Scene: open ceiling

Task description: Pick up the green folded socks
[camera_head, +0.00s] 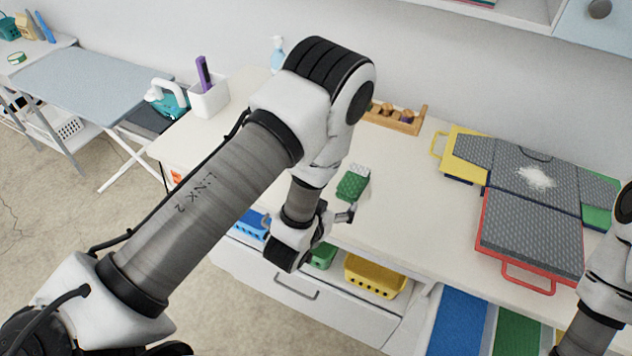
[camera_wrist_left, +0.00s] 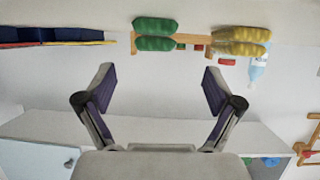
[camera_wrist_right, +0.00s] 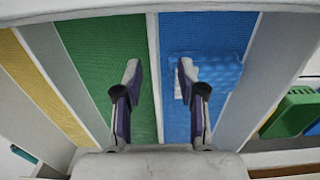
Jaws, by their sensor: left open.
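The green folded socks (camera_head: 352,185) lie on the white tabletop (camera_head: 420,215), just beyond my left gripper (camera_head: 340,222). They also show at the top of the left wrist view (camera_wrist_left: 155,34), which looks upside down. There my left gripper (camera_wrist_left: 160,80) is open and empty, its fingers apart and clear of the socks. Yellow folded socks (camera_wrist_left: 240,41) lie beside the green ones; my left arm seems to hide them in the head view. In the right wrist view, my right gripper (camera_wrist_right: 158,75) is open and empty over green and blue panels.
A wooden rack (camera_head: 397,120) stands behind the socks. A grey folding board with coloured edges (camera_head: 530,230) lies on the right. An open drawer below holds a yellow bin (camera_head: 375,278), a green bin (camera_head: 322,257) and a blue bin (camera_head: 252,224). A white cup (camera_head: 208,98) stands left.

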